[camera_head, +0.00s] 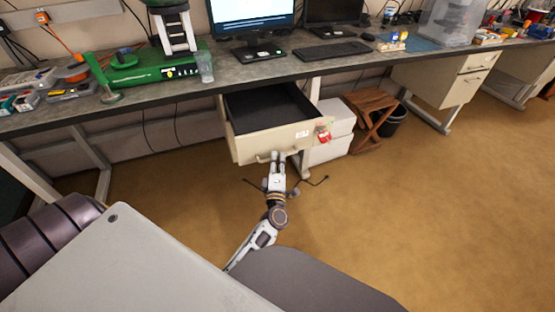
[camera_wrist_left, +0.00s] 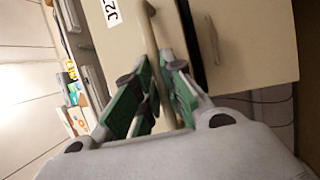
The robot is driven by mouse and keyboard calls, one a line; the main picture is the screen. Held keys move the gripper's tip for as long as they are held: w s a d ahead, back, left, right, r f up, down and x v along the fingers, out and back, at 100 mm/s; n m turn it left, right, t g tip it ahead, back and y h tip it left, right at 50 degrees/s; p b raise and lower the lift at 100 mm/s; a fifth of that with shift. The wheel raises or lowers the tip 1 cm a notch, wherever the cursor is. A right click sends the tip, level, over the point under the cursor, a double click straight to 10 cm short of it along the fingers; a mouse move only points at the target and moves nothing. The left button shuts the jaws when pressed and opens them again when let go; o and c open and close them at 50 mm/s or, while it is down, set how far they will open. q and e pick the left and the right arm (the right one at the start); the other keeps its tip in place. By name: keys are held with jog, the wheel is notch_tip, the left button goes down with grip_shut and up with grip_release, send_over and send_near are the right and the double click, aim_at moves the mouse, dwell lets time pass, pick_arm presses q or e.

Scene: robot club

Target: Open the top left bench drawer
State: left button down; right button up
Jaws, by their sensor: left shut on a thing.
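The top left bench drawer (camera_head: 250,148) is beige and pulled well out from under the bench, so its dark empty inside shows in the head view. Its handle (camera_head: 262,158) is a pale bar on the front. My left gripper (camera_head: 277,157) is at this handle, with the arm reaching up from below. In the left wrist view, the green-padded fingers (camera_wrist_left: 152,95) are closed around the handle bar (camera_wrist_left: 151,28). The drawer front (camera_wrist_left: 128,30) has a white label. My right gripper is in neither view.
The bench top (camera_head: 225,76) above carries a green machine (camera_head: 140,70), a monitor (camera_head: 250,18) and a keyboard (camera_head: 332,50). A wooden stool (camera_head: 372,115) and black bin (camera_head: 393,122) stand right. The brown floor ahead is clear.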

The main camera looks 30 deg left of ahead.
pick_arm(q)
jog(key=c, duration=1.5)
grip_release()
jog(key=shift+s+d+f, duration=0.1)
